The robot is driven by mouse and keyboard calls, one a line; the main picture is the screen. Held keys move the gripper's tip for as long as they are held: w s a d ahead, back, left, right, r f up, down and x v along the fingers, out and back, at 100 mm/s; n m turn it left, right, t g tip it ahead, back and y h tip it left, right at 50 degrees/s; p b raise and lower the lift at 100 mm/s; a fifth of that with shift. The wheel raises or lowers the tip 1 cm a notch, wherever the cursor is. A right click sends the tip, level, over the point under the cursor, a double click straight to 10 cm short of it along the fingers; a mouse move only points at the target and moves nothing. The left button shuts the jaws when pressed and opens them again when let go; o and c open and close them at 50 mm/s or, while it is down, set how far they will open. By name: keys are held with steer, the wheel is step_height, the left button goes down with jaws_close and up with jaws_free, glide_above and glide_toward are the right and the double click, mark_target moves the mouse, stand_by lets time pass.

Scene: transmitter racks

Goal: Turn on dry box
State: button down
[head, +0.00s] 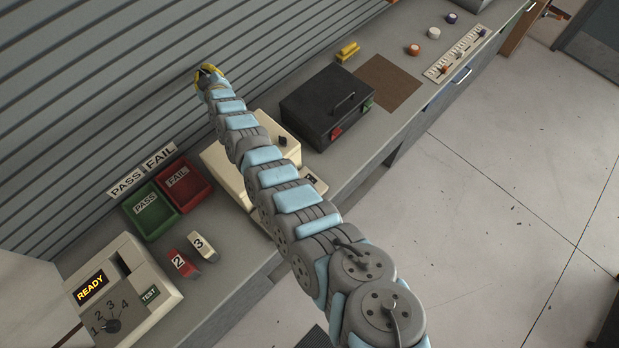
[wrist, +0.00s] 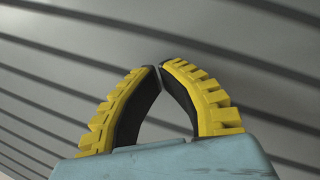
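No label in view names the dry box. A black box (head: 327,103) with a top handle stands on the bench, with a red switch (head: 336,133) and a green switch (head: 368,105) on its front. A cream box (head: 230,165) with a dark knob (head: 282,140) stands to its left, partly hidden behind my arm. Which one is the dry box I cannot tell. My gripper (head: 207,70) is up by the slatted wall, beyond the cream box and apart from both boxes. In the wrist view my gripper's yellow fingers (wrist: 160,66) nearly meet at the tips, with nothing between them.
A READY tester (head: 148,283) with a dial, red and white blocks (head: 190,255), a green PASS bin (head: 148,212) and a red FAIL bin (head: 183,187) are on the left. A yellow object (head: 347,52) and brown mat (head: 388,82) lie right. The slatted wall (wrist: 240,40) is close behind my gripper.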

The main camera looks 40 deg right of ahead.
steer(key=s+d+f+n+g+y, duration=0.1)
steer(key=s+d+f+n+g, duration=0.1)
steer(key=s, duration=0.3)
steer(key=s+d+f+n+g+y+b, duration=0.1)
steer(key=s+d+f+n+g, duration=0.2)
steer(key=s+n+g, duration=0.1)
steer(key=s+d+f+n+g+y+b, duration=0.1)
steer(key=s+d+f+n+g, duration=0.1)
steer(key=s, duration=0.5)
steer(key=shift+d+f+n+g, duration=0.3)
steer(key=shift+d+n+g, duration=0.05)
steer(key=shift+n+g, duration=0.5)
steer(key=s+f+n+g, duration=0.1)
steer(key=s, duration=0.3)
steer(key=s+d+n+g, duration=0.1)
steer(key=s+g, duration=0.1)
steer(key=s, duration=0.3)
steer(key=s+d+f+n+g+b, duration=0.1)
steer(key=s+n+g, duration=0.1)
steer(key=s, duration=0.3)
steer(key=shift+f, duration=0.3)
steer(key=n+g, duration=0.2)
glide_above(310, 178)
steer(key=w+a, duration=0.1)
steer(key=shift+f+y+b, duration=0.3)
steer(key=shift+f+y, duration=0.1)
steer(key=shift+f, duration=0.3)
steer(key=shift+f, duration=0.1)
